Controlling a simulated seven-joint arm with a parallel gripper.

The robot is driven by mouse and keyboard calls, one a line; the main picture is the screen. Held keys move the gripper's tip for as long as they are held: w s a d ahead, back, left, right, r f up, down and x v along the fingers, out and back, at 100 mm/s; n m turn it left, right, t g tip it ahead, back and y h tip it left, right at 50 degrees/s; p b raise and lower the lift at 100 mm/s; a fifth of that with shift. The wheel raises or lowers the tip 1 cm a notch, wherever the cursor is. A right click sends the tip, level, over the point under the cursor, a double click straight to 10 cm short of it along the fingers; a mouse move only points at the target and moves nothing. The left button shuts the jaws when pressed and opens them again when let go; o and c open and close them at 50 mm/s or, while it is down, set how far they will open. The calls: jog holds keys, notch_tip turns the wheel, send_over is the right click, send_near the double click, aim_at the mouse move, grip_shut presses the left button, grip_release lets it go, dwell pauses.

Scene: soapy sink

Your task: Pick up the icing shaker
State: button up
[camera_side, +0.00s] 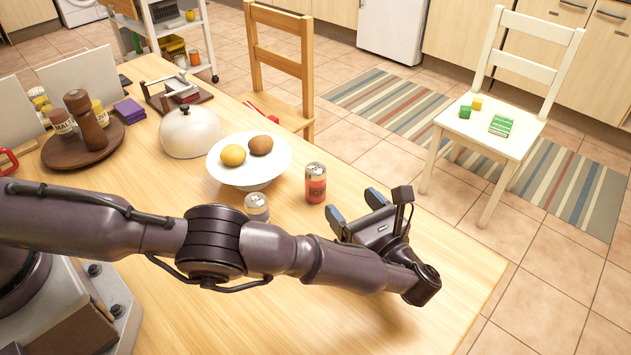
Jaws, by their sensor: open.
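I cannot pick out the icing shaker for certain. A silver-topped, pale can-shaped thing (257,207) stands on the wooden table (470,275), its lower part hidden behind my arm. A red can-shaped thing (315,183) with a silver top stands upright just behind and to its right. Its label is too small to read. My gripper (355,208) is open with nothing seen between its fingers. It is to the right of the red can, apart from it in the picture, near the table's right part.
A white bowl (222,170) with a yellow and a brown round item stands behind the cans. A white dome (190,132) and a round wooden tray (55,155) with jars and a mill stand farther left. The table's front right is clear. A wooden chair (275,45) stands behind.

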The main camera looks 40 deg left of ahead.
aim_at(321, 174)
jog(key=x, duration=0.7)
jog(key=shift+w+a, duration=0.1)
jog(key=shift+a, duration=0.2)
jog(key=shift+x, duration=2.6)
jog(key=shift+f, duration=0.2)
jog(key=c, duration=1.1)
jog(key=shift+o, duration=0.2)
jog(key=shift+r, duration=0.1)
